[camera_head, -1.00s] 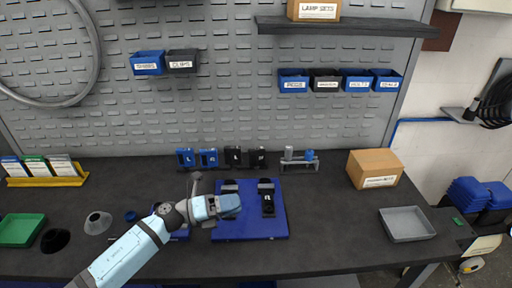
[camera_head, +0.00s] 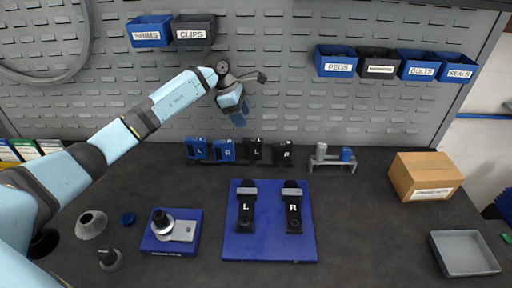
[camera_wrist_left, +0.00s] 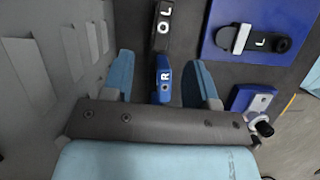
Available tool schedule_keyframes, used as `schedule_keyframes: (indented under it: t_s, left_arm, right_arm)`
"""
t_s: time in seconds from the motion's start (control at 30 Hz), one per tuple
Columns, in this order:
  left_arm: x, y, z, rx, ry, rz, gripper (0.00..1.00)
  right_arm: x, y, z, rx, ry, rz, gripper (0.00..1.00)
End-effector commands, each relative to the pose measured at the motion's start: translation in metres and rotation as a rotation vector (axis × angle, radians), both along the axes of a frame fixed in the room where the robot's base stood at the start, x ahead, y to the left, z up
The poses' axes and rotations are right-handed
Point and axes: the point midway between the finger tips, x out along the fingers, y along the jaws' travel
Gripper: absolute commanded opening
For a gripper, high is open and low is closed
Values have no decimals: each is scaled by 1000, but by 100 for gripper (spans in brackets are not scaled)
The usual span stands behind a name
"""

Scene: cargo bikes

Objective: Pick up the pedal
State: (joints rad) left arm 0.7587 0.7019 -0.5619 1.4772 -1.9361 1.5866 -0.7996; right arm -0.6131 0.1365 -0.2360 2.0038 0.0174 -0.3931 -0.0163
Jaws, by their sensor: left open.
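Pedal-like blocks stand in a row at the back of the bench: a blue one marked L (camera_head: 196,149), a blue one marked R (camera_head: 224,150), and black ones marked L (camera_head: 253,149) and R (camera_head: 282,153). My left gripper (camera_head: 238,116) is above this row, near the pegboard, pointing down. In the left wrist view its blue fingers (camera_wrist_left: 163,82) are apart, with the blue R block (camera_wrist_left: 164,88) showing between them. I see no contact. The black L block (camera_wrist_left: 162,28) lies just beyond. The blue L block is hidden there. My right gripper is out of view.
A blue mat (camera_head: 270,251) holds two black arms marked L (camera_head: 246,208) and R (camera_head: 293,210). A blue block with a metal part (camera_head: 171,238), a grey stand (camera_head: 332,160), a cardboard box (camera_head: 425,178) and a grey tray (camera_head: 464,253) sit around. Bins hang on the pegboard behind.

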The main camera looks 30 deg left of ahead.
Motion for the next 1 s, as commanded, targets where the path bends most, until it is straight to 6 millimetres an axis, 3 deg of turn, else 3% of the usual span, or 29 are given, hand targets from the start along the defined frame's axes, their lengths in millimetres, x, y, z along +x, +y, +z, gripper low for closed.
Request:
schedule_keyframes:
  t_s: [0.2, 0.47, 0.7, 1.0]
  left_arm:
    - [5, -16, -39, -4, 2, 0, 53]
    - [6, -23, -58, -5, 1, 0, 53]
    - [6, -32, -91, -6, 2, 2, 53]
    - [8, -35, -104, -3, -2, 1, 53]
  right_arm:
    - [-1, -2, 3, -5, -1, 1, 43]
    - [-1, -2, 4, -8, 0, 1, 43]
    - [-2, -2, 11, -11, -4, 3, 43]
    - [-1, -2, 12, -10, -5, 4, 43]
